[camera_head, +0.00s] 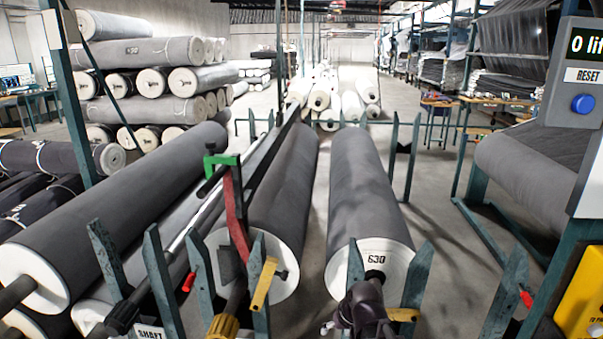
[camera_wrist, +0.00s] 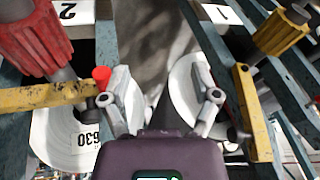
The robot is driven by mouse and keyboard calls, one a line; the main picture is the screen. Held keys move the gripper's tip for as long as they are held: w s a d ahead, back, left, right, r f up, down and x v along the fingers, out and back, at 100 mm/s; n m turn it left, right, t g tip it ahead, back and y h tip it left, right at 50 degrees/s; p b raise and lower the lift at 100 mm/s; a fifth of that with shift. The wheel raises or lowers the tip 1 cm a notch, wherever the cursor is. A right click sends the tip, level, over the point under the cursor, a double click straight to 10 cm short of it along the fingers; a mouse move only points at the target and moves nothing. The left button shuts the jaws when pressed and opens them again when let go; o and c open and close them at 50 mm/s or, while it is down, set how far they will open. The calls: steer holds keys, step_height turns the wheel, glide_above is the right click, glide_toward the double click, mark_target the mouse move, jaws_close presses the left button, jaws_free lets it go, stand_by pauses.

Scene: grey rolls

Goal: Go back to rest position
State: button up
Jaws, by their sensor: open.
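My gripper (camera_head: 362,312) shows dark at the lower middle of the head view, in front of the grey roll marked 630 (camera_head: 365,180). In the wrist view my gripper (camera_wrist: 166,100) has its two light fingers spread apart, with nothing held between them. The white end of the roll marked 630 (camera_wrist: 72,128) is to the left there, and another white roll end (camera_wrist: 183,85) is behind the right finger. I cannot tell how far the fingers are from the rolls.
A second grey roll (camera_head: 285,190) lies left of the 630 roll, among teal posts (camera_head: 412,285). A yellow bar (camera_wrist: 255,110) and red-orange handle (camera_wrist: 30,35) are close to the fingers. A control box with a blue button (camera_head: 583,104) stands at right. Floor (camera_head: 440,225) is bare between.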

steer(key=s+d+m+g+h+p, duration=0.1)
steer(key=s+d+g+h, duration=0.15)
steer(key=d, duration=0.25)
steer(key=s+d+m+g+h, duration=0.1)
steer(key=s+d, duration=0.2)
steer(key=d, duration=0.3)
step_height(320, 180, up, 16)
steer(key=p, duration=1.6)
steer(key=shift+a+r+p, duration=0.2)
steer(key=shift+a+p, duration=0.1)
steer(key=shift+s+t+y, duration=0.1)
steer(key=shift+t+y, duration=0.15)
stand_by(0.4)
steer(key=c, duration=0.3)
steer(key=shift+s+f, duration=0.1)
